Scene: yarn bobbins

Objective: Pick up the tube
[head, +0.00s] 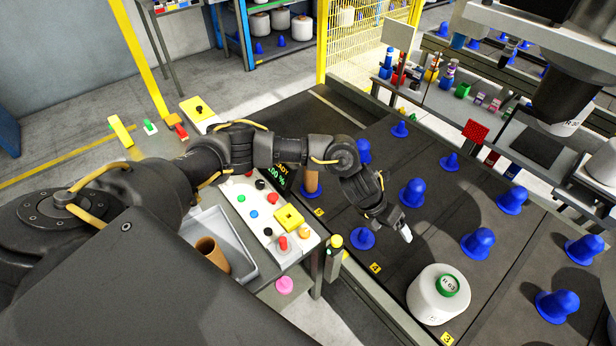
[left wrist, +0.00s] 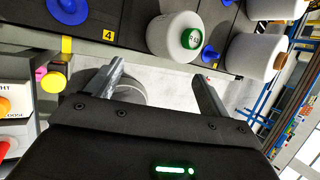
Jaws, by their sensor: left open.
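One brown tube (head: 212,254) stands tilted in a grey tray (head: 246,268) at the lower left of the head view. My right gripper is not in view.
A white yarn bobbin (head: 437,292) with a green top sits near label 3; it also shows in the left wrist view (left wrist: 176,38). Several blue pegs stand on the rack. A button panel (head: 267,214) lies beside the tray. Shelves and a yellow fence (head: 362,50) stand behind.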

